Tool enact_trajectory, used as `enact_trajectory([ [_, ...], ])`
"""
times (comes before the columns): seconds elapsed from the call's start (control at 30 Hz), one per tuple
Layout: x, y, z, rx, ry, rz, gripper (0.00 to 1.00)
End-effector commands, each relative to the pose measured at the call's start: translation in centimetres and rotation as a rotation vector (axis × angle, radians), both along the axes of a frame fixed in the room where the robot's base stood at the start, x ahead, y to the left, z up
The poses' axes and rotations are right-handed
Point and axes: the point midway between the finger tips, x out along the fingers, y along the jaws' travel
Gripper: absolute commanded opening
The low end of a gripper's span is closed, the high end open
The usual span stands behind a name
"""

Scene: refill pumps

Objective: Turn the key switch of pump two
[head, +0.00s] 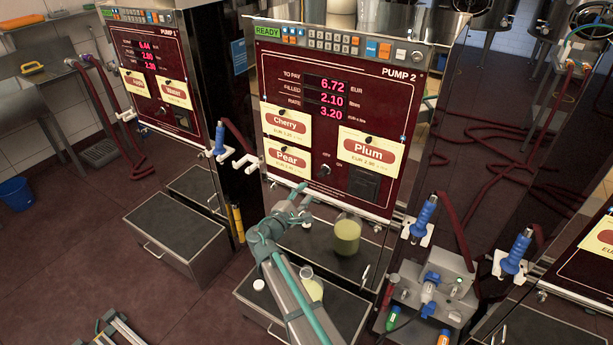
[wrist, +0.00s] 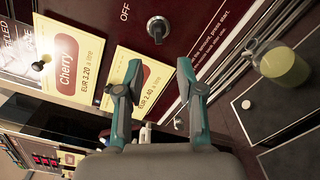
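Pump two (head: 395,200) is the middle machine, with a dark red panel marked PUMP 2. Its key switch (head: 324,171) is a small round metal switch low on the panel, right of the Pear card. In the wrist view the key switch (wrist: 157,29) shows beside the word OFF, ahead of the fingers. My gripper (head: 300,194) is in front of the lower panel, below and left of the switch. In the wrist view my gripper (wrist: 160,66) has its two fingers apart with nothing between them. It appears apart from the switch.
Cherry (head: 285,120), Pear (head: 287,159) and Plum (head: 369,150) cards hang around the switch. A jar of yellow-green liquid (head: 347,236) stands below the panel. Blue nozzles (head: 219,140) hang at both sides. A valve unit (head: 436,290) stands at the lower right.

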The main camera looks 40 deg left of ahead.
Motion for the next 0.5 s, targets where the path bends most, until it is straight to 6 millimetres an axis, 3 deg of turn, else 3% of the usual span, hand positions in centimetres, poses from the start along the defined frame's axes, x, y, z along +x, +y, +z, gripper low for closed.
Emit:
enact_trajectory([
  [0.23, 1.7, 0.6, 0.4, -0.03, -0.017, 0.011, 0.38],
  [0.5, 6.3, 1.5, 0.5, -0.03, -0.016, 0.009, 0.38],
])
